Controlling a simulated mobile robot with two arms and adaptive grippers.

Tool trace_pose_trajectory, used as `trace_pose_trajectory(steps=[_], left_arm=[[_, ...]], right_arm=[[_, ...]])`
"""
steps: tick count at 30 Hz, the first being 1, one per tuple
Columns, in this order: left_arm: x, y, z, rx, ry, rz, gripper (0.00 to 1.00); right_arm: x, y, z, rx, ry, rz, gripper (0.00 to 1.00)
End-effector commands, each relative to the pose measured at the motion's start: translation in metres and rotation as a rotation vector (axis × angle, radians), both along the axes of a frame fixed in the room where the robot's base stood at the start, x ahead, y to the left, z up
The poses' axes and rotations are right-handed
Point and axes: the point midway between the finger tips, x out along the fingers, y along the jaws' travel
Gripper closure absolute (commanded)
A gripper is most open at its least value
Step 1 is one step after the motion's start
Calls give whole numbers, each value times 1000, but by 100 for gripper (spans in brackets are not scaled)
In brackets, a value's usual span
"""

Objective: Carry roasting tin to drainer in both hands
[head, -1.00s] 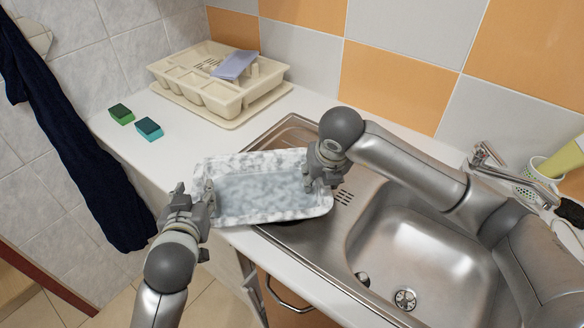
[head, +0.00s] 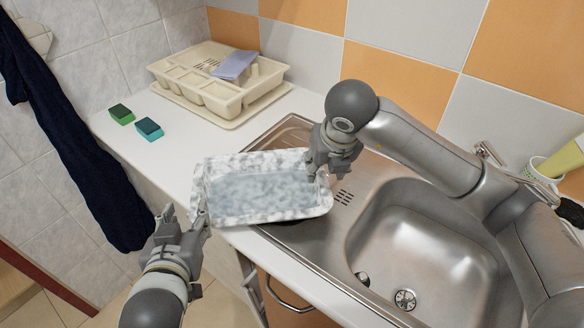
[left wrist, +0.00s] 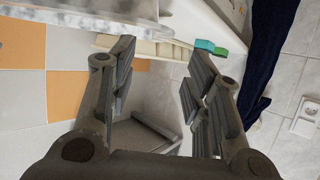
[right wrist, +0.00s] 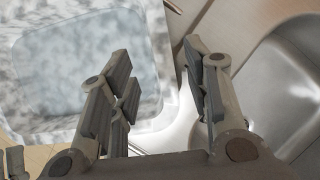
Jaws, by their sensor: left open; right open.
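The roasting tin (head: 262,192) is a mottled white and grey rectangular tray. It rests across the white counter and the left edge of the steel sink unit, its front edge near the counter's front. The cream drainer (head: 215,92) stands at the back of the counter with a lilac item in it. My left gripper (head: 186,216) is open, just off the tin's left front corner. In the left wrist view the tin (left wrist: 130,18) is at the top, outside the fingers. My right gripper (head: 326,166) is open above the tin's right rim. In the right wrist view the tin (right wrist: 85,70) lies left of and below the fingers.
A green sponge (head: 121,114) and a teal sponge (head: 149,128) lie on the counter (head: 180,145) left of the tin. The sink basin (head: 430,240) and tap (head: 488,160) are to the right. A dark towel (head: 75,140) hangs at left. Counter between tin and drainer is clear.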

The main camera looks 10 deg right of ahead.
Motion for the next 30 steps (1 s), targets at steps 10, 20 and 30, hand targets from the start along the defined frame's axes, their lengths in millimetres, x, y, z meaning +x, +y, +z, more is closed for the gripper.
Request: trace_pose_trajectory(steps=[10,20,30], left_arm=[[0,0,0,0,0,0,55],[0,0,0,0,0,0,55],[0,0,0,0,0,0,55]], right_arm=[[-19,0,47,1,-1,-1,56],[-21,0,50,-1,1,-1,56],[-21,0,50,0,1,0,56]])
